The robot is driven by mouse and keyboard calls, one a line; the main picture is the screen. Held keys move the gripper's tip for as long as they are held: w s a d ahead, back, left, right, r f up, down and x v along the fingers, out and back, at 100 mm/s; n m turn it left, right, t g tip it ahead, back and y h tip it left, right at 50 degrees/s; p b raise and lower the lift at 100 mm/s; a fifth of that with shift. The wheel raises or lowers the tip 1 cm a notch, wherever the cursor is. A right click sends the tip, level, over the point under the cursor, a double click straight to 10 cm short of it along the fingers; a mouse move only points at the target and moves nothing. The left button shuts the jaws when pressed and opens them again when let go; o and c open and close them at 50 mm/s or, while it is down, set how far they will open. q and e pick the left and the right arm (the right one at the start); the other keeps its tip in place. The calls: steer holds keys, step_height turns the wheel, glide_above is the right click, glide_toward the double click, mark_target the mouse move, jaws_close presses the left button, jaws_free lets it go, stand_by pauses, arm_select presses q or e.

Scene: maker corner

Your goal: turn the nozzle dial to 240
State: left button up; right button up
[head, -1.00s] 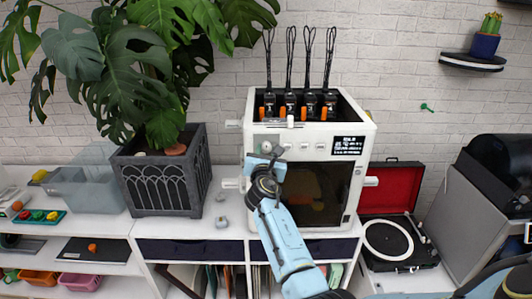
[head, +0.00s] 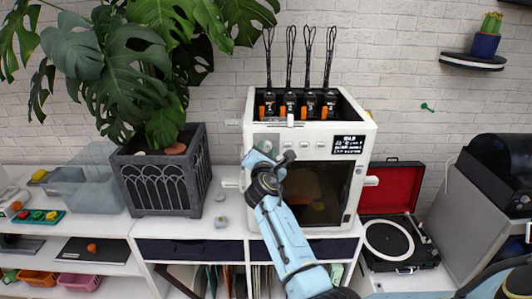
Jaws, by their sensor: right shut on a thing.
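The white 3D printer (head: 362,140) stands on the shelf unit, with a small dark display (head: 350,145) at the upper right of its front. Its display text is too small to read. My right gripper (head: 268,156) is at the upper left of the printer's front, rolled at a slant. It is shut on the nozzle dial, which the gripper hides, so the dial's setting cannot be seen. My left gripper is out of view.
A potted plant in a dark planter (head: 165,175) stands left of the printer. Small grey pieces (head: 221,222) lie on the shelf top, and several tools stand up from the printer's top.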

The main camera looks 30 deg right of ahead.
steer(key=m, duration=0.3)
steer(key=shift+m+b, duration=0.3)
steer(key=shift+b, duration=0.1)
steer(key=m+b, duration=0.1)
steer(key=m, duration=0.2)
steer(key=shift+y, duration=0.3)
steer(key=m+b, duration=0.1)
steer(key=m, duration=0.3)
steer(key=m+b, duration=0.1)
steer(key=m, duration=0.2)
steer(key=shift+d+f, duration=0.1)
steer(key=m+b, duration=0.1)
steer(key=m, duration=0.2)
steer(key=shift+m+y, duration=0.4)
steer(key=m, duration=0.3)
steer(key=shift+b, duration=0.4)
steer(key=m, duration=0.3)
steer(key=shift+s+m+t, duration=0.1)
steer(key=shift+m+t, duration=0.2)
steer(key=shift+m, duration=1.8)
